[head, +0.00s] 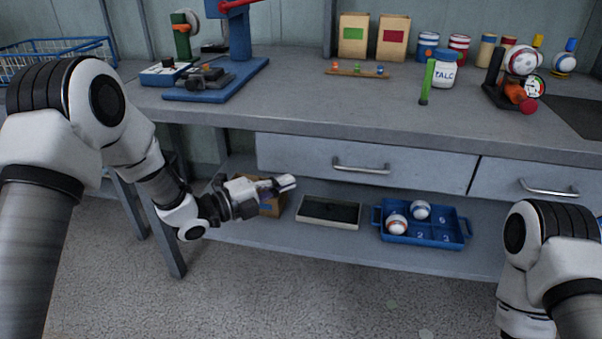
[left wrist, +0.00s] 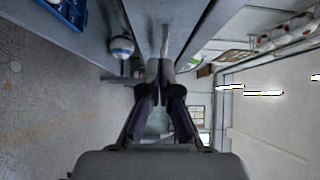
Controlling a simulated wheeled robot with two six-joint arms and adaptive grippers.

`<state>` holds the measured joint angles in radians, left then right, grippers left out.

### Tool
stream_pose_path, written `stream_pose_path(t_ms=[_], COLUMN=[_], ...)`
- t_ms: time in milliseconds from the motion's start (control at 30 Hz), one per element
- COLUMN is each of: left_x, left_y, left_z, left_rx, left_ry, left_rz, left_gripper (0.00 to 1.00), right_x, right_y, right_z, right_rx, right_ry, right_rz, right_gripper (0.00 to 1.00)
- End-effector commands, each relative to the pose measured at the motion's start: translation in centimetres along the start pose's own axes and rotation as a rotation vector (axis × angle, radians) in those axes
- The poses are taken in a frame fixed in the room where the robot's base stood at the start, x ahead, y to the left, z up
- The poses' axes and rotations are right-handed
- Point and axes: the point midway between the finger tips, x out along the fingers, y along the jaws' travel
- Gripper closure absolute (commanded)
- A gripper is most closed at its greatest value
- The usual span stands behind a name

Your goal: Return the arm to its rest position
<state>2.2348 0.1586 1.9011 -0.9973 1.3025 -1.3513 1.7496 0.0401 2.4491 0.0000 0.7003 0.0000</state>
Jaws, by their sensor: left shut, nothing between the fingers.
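My left gripper (head: 286,184) is in the head view, in front of the workbench below the worktop edge, pointing right. Its fingers are shut with nothing between them. In the left wrist view the closed fingertips (left wrist: 160,66) point along the bench front. My left arm comes in from the left and bends down to the gripper. My right arm shows only in part at the lower right, and its gripper is out of view.
A drawer (head: 365,163) with a metal handle is just right of the gripper. On the lower shelf are a black-topped tray (head: 330,212) and a blue tray (head: 425,239) with two balls. A blue press (head: 240,50) stands on the worktop. The floor in front is free.

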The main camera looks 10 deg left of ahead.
Motion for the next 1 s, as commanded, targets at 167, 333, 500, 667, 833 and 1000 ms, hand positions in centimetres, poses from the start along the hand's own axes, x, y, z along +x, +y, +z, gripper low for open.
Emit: stream_pose_path(t_ms=[167, 333, 500, 667, 833, 1000], left_x=[-2.8, -3.4, -5.9, -13.0, -22.8, -31.1], left_y=[-0.2, 3.7, 15.6, 27.1, 33.4, 34.4], left_z=[0.0, -1.1, -6.2, -11.4, -16.6, -19.9], left_rx=[-0.002, -0.042, -0.264, -0.733, -1.206, -1.574], left_ry=[-0.001, 0.014, -0.037, -0.333, -0.810, -1.403], left_rz=[-0.001, 0.051, 0.276, 0.612, 0.863, 0.871], left_gripper=[1.00, 1.00, 1.00, 1.00, 1.00, 1.00], right_x=[-0.8, -0.7, -0.7, -0.8, -0.8, -0.8], right_y=[0.0, 0.0, 0.0, 0.0, 0.0, 0.0], right_z=[0.0, 0.0, 0.0, 0.0, 0.0, 0.0], right_rx=[0.000, 0.000, 0.000, 0.000, 0.000, 0.000], right_ry=[-0.001, -0.001, -0.001, -0.001, -0.001, -0.001], right_rz=[0.000, 0.000, 0.000, 0.000, 0.000, 0.000], right_gripper=[0.57, 0.57, 0.57, 0.57, 0.57, 0.57])
